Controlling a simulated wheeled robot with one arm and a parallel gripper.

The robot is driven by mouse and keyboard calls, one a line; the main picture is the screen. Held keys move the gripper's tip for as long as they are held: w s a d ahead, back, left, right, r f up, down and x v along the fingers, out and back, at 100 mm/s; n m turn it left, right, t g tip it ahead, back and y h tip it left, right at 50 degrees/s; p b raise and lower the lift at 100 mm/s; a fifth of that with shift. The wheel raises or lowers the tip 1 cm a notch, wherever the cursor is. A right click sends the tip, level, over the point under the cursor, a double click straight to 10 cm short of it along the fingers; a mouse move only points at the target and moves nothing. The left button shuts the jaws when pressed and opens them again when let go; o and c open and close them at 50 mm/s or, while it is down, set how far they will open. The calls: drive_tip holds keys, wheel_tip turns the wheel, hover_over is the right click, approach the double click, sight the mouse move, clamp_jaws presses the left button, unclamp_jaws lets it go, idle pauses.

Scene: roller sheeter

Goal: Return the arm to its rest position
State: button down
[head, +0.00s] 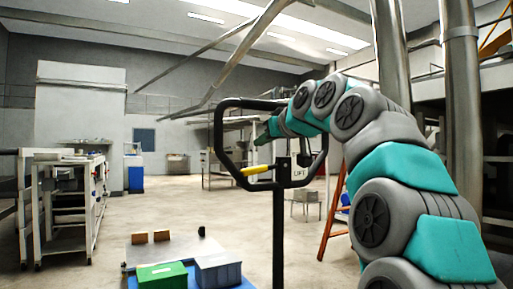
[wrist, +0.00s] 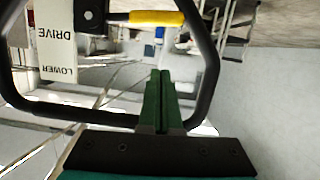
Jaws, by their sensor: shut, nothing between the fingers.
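My arm (head: 400,168) comes in from the lower right of the head view and bends over, reaching left at about the height of the black loop handle (head: 217,130). My gripper (head: 262,139) is small there, partly behind the loop's frame. In the wrist view its green fingers (wrist: 162,74) lie together, shut with nothing between them. The loop handle (wrist: 208,95) surrounds the fingers in that picture; I cannot tell whether they touch it. A yellow lever (head: 256,169) sits on the handle and also shows in the wrist view (wrist: 157,18).
A post (head: 279,230) carries the handle. A cart (head: 70,205) stands left; an orange ladder (head: 332,215) stands right.

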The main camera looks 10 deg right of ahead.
drive_tip(key=v, duration=0.5)
drive_tip(key=s+a+f+g+h+p, duration=0.1)
drive_tip(key=s+a+f+g, duration=0.15)
drive_tip(key=f, duration=0.65)
drive_tip(key=s+a+f+m+g, duration=0.1)
drive_tip(key=s+f+g, duration=0.25)
drive_tip(key=f, duration=0.55)
drive_tip(key=s+a+f+g+h+p, duration=0.15)
drive_tip(key=s+f, duration=0.25)
drive_tip(key=f, duration=0.6)
drive_tip(key=s+d+f+m+g+h, duration=0.1)
drive_tip(key=s+f+g, duration=0.3)
drive_tip(key=s+f, duration=0.8)
drive_tip(key=s+d+f+m+g+h, duration=0.1)
drive_tip(key=s+f+g, duration=0.4)
drive_tip(key=s+f, duration=0.8)
drive_tip(key=s+d+m, duration=0.1)
drive_tip(key=s, duration=0.5)
drive_tip(key=shift+d+f+p, duration=0.3)
drive_tip(key=shift+d+f, duration=0.05)
drive_tip(key=shift+s, duration=0.1)
